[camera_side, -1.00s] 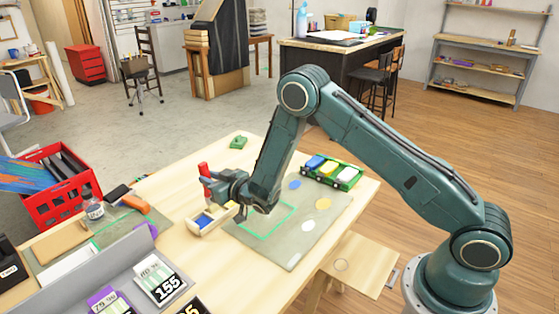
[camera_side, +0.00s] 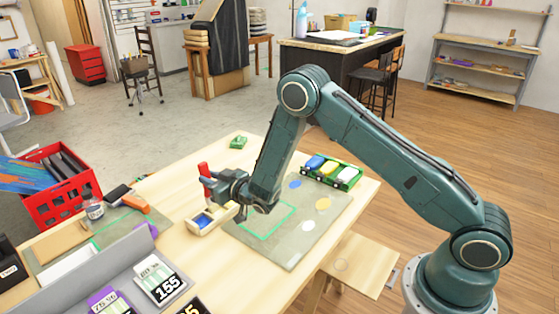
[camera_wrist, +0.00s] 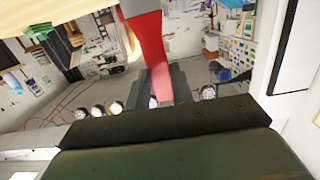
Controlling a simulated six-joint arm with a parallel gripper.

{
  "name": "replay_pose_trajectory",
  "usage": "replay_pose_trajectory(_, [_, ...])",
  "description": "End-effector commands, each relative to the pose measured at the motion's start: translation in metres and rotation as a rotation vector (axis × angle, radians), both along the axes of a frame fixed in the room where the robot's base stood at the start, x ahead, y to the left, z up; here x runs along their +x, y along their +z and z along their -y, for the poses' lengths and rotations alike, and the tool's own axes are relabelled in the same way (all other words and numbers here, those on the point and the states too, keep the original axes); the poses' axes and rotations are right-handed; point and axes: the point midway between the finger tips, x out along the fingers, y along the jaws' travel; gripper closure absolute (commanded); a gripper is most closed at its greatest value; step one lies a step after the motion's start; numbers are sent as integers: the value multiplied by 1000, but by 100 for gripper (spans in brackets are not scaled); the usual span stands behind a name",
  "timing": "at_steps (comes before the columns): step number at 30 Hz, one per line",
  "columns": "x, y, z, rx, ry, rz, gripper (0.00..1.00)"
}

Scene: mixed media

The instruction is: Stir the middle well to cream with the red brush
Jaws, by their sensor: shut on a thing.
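My gripper (camera_side: 212,183) is shut on the red brush (camera_side: 204,169), whose red handle stands roughly upright above the jaws. The brush also fills the top middle of the wrist view (camera_wrist: 149,45). Below the gripper is a small pale wooden box with wells (camera_side: 196,228). Its left part shows blue (camera_side: 204,219), and a yellowish patch shows near its right end. The gripper hides part of the wells, so the colour of the middle well and whether the brush tip touches it cannot be told.
A grey-green mat (camera_side: 297,240) with a green outlined rectangle and blue, yellow and white spots lies right of the box. A green tray (camera_side: 345,184) with coloured blocks stands behind it. A green block (camera_side: 238,142) is at the back. A grey rack with cards (camera_side: 110,274) stands front left.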

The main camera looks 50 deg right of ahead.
Motion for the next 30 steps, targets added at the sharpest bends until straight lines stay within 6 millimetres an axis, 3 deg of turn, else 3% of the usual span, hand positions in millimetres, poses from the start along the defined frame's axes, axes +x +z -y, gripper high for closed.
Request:
replay_pose_trajectory(19, [-27,0,0,0,0,-1,100])
replay_pose_trajectory(30, [-28,0,0,0,1,1,100])
